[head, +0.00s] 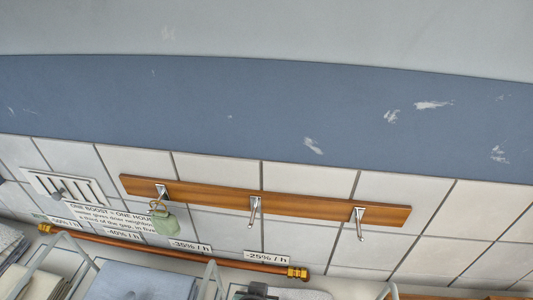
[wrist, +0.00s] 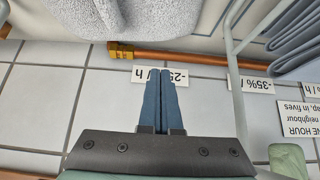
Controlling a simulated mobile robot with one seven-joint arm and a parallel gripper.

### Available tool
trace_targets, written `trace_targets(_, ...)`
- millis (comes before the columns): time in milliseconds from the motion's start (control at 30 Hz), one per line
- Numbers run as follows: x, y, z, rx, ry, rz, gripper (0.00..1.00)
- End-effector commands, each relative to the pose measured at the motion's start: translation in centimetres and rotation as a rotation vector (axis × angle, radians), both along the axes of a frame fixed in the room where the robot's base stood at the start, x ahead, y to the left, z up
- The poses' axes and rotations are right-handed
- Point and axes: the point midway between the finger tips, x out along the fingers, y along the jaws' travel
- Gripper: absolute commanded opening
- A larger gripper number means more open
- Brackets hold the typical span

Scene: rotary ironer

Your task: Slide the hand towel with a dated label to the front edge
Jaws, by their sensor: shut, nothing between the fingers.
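No dated label can be read on any towel. Folded blue-grey towels (wrist: 297,40) lie at the right in the wrist view, and a fluffy light-grey towel (wrist: 120,15) is at the top left. In the head view a blue-grey towel (head: 140,283) shows at the bottom edge, with pale folded towels (head: 30,284) at the far left, both cut off. My gripper (wrist: 160,72) shows in the wrist view with its two blue fingers together and nothing between them. Its tips overlap the "-25% / h" sign in the picture, apart from the towels.
Pale wire dividers (head: 208,278) stand between the towels. A copper pipe (head: 180,250) runs along the tiled wall above them. Small percentage signs (head: 268,258) sit along it. A wooden hook rail (head: 300,203) is higher up, with a green item (head: 166,224) on its left hook.

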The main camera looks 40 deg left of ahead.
Motion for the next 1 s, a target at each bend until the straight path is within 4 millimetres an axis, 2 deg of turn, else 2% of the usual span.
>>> trace_targets(500,3.8,2.7,-5.6,0.0,-0.001,-0.001,0.0)
trace_targets(700,4.4,3.2,-6.6,0.001,-0.002,-0.001,0.0)
trace_targets(1000,4.5,3.3,-6.8,0.002,-0.002,-0.002,0.0)
